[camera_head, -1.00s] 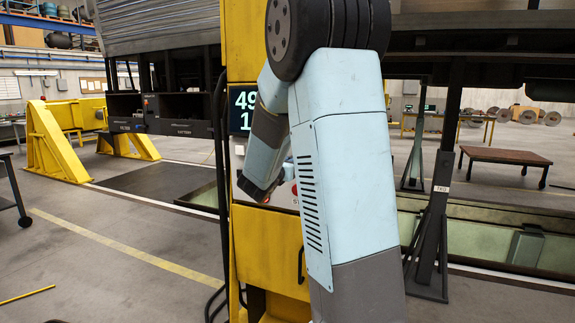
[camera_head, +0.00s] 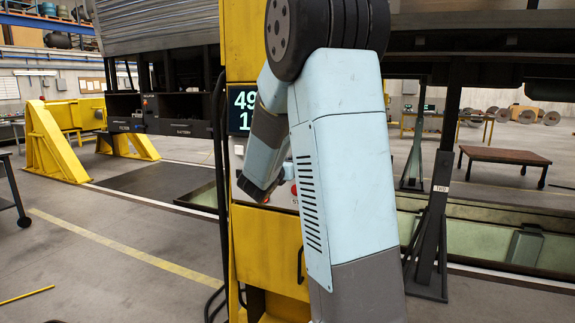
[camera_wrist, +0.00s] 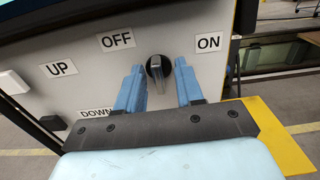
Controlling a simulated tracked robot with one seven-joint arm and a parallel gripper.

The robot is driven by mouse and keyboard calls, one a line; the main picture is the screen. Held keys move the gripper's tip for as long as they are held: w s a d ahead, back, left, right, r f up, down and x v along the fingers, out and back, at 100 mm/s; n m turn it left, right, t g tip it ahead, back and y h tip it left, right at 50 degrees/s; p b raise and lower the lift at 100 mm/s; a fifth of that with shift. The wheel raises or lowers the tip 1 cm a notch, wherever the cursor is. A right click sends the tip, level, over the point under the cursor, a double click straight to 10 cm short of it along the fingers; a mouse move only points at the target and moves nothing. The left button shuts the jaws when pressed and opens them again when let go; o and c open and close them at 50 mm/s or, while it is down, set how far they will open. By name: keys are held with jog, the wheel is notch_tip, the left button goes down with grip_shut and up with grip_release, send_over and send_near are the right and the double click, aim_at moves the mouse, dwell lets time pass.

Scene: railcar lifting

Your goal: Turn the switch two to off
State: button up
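A black rotary switch (camera_wrist: 158,68) with a grey handle sits on the pale panel (camera_wrist: 75,95) in the wrist view. The OFF label (camera_wrist: 117,40) is to its upper left and the ON label (camera_wrist: 209,42) to its upper right. No switch number shows. My gripper (camera_wrist: 159,68) is open, with one blue finger on each side of the switch handle. Gaps show between handle and fingers; I cannot tell how deep the fingertips reach. In the head view my arm hides the switch and the fingers.
UP (camera_wrist: 60,68) and DOWN (camera_wrist: 95,112) labels, a white button (camera_wrist: 13,82) and a black button (camera_wrist: 53,123) are left of the switch. In the head view, a red button (camera_head: 294,189) and a display (camera_head: 241,108) are on the yellow cabinet (camera_head: 268,245). The floor to its left is mostly clear.

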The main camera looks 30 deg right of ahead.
jog(key=shift+a, duration=0.15)
jog(key=v, duration=1.3)
jog(key=shift+s+a, duration=0.2)
jog(key=s+d+f+m+g+y, duration=0.1)
jog(key=s+d+m+g+y, duration=0.1)
jog(key=s+m+g, duration=0.4)
jog(key=s+d+f+m+g+y, duration=0.1)
jog(key=s+m+g+y, duration=0.1)
jog(key=s+m, duration=0.7)
jog(key=s+a+m+t+y, duration=0.2)
jog(key=s+a+m+y, duration=0.8)
jog(key=a, duration=0.3)
jog(key=shift+s+a+r+m+t, duration=0.3)
jog(key=shift+a+r+m, duration=0.1)
